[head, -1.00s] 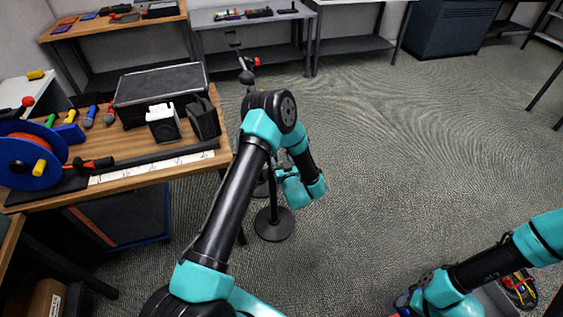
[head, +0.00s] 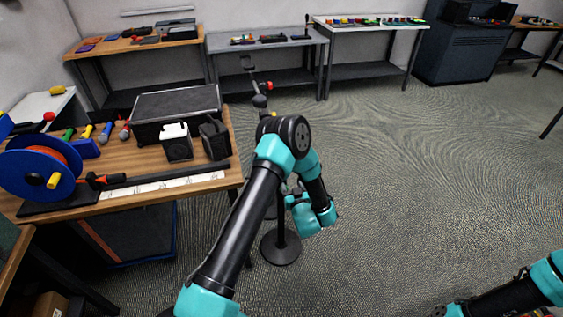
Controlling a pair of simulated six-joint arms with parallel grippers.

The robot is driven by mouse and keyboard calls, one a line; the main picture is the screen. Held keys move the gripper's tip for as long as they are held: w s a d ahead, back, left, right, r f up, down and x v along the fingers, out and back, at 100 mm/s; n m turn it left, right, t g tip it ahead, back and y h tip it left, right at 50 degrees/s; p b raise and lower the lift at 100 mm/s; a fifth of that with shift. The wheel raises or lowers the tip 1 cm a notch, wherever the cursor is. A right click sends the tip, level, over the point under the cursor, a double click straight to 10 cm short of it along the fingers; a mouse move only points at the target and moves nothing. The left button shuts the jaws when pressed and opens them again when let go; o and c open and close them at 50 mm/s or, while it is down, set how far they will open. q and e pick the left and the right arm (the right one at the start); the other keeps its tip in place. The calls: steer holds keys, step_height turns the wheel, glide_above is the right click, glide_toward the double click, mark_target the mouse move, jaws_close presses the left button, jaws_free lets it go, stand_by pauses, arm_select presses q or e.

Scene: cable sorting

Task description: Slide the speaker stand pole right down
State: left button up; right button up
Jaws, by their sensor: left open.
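A black stand with a round base (head: 281,249) is on the carpet just right of the wooden bench. Its thin pole (head: 281,228) rises behind my left arm, which hides much of it. A black upright piece with a red knob (head: 268,86) shows above my left arm's elbow; I cannot tell whether it belongs to the same stand. My left gripper (head: 292,196) is open, pointing left beside the pole, partly hidden by the arm; I cannot tell whether it touches the pole. My right arm enters at the lower right; its gripper is out of the picture.
The wooden bench (head: 210,179) at left holds a blue cable reel (head: 25,172), a black case (head: 178,104), small speakers (head: 177,150) and several coloured-handled items. Tables stand along the back wall. The carpet (head: 420,190) right of the stand is open.

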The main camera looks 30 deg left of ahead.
arm_select(q)
steer(key=x, duration=1.6)
steer(key=shift+c, duration=0.4)
steer(key=shift+f, duration=0.1)
jaws_close()
